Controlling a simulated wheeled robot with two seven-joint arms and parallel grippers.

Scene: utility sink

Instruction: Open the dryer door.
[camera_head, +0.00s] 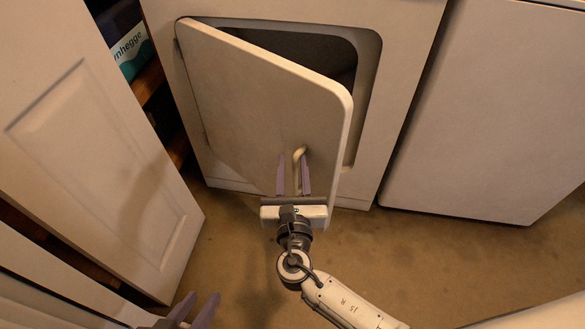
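The dryer door (250,95) is a cream panel hinged at its left side. It stands partly open, swung out from the dryer's front, and the dark opening (315,50) shows behind it. A small curved handle (298,155) sits low on the door's outer face, near its free right edge. My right gripper (293,158) is at the handle with its two purple fingers apart. The handle lies between the fingers, close to the right one, with a gap to the left one. My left gripper (197,299) is low at the left, open and empty, away from the door.
The dryer body (395,90) frames the opening. Another white appliance (490,110) stands to its right. A white panelled door (90,140) is at the left, near a shelf with a labelled box (127,45). Brown floor (430,265) is clear at the lower right.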

